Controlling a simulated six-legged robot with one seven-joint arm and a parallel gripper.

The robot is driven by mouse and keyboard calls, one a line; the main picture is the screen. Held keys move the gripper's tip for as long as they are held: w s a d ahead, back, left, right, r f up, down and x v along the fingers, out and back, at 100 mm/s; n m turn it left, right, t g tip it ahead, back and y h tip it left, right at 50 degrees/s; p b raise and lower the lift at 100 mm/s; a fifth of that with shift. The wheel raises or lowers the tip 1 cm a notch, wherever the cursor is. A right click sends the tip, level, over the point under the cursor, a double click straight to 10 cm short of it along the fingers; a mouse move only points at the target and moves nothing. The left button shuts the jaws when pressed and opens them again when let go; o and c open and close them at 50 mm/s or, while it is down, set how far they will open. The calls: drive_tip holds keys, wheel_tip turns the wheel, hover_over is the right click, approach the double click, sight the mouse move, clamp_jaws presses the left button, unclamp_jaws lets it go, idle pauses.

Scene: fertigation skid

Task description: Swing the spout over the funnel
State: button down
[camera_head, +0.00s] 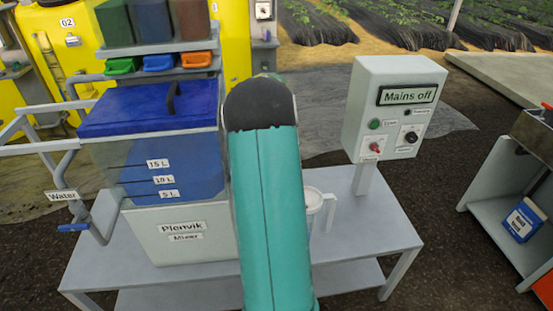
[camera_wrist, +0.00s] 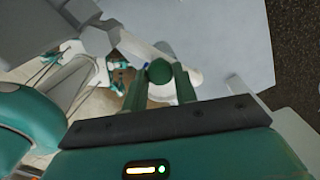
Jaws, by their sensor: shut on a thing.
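In the wrist view my gripper (camera_wrist: 160,88) has its two fingers on either side of a round green knob (camera_wrist: 159,71) and is shut on it. A pale, rounded part (camera_wrist: 188,80) shows behind the knob; I cannot tell whether it belongs to the spout. In the head view my teal arm hides the gripper and the knob. I cannot pick out the spout or the funnel with certainty. The mixer tank (camera_head: 185,240), with a blue lid (camera_head: 140,108) and litre marks, stands left of my arm.
A white jug (camera_head: 329,212) stands partly hidden behind my arm on the grey table (camera_head: 375,235). A "Mains off" control box (camera_head: 400,115) stands at the table's right. Grey water piping (camera_head: 75,175) with a blue lever runs left of the tank. Dark ground lies right of the table.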

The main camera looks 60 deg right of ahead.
drive_tip(key=shift+s+a+f+m, duration=0.1)
drive_tip(key=shift+s+a+m, duration=0.5)
drive_tip(key=shift+m, duration=0.6)
drive_tip(key=shift+s+a+f+m, duration=0.1)
drive_tip(key=shift+s+a+m, duration=0.45)
drive_tip(key=shift+m, duration=0.65)
drive_tip(key=shift+s, duration=0.15)
drive_tip(key=c, duration=1.1)
unclamp_jaws()
drive_tip(key=shift+r, duration=0.1)
drive_tip(key=shift+d, duration=0.1)
wheel_tip(320, 180, up, 14)
